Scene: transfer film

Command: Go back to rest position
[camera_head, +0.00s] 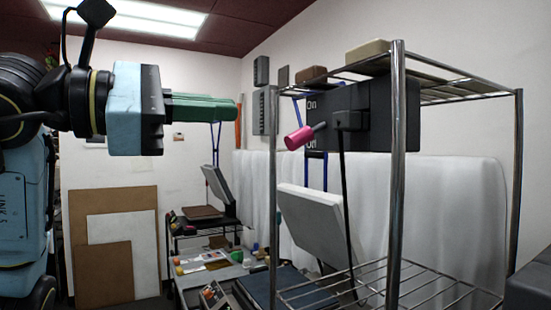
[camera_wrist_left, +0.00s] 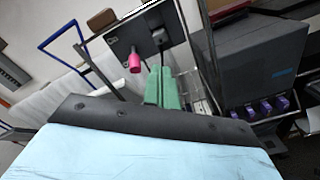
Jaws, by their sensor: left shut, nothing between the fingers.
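My left gripper (camera_head: 236,109) comes in from the left in the head view, raised and level, with its green fingers together and nothing between them. It also shows in the left wrist view (camera_wrist_left: 162,72), where the green fingers lie side by side. To the right of its fingertips in the head view is a dark box (camera_head: 375,115) marked "On" with a pink-tipped lever (camera_head: 299,138); in that view a gap separates them. The pink tip also shows in the left wrist view (camera_wrist_left: 134,62). My right gripper is not in view.
A metal wire rack (camera_head: 397,200) stands at the right, with a tan block (camera_head: 368,50) on top. A tilted white lid (camera_head: 312,220) is behind its post. A cluttered low table (camera_head: 215,274) is farther back. Brown boards (camera_head: 103,275) lean on the back wall.

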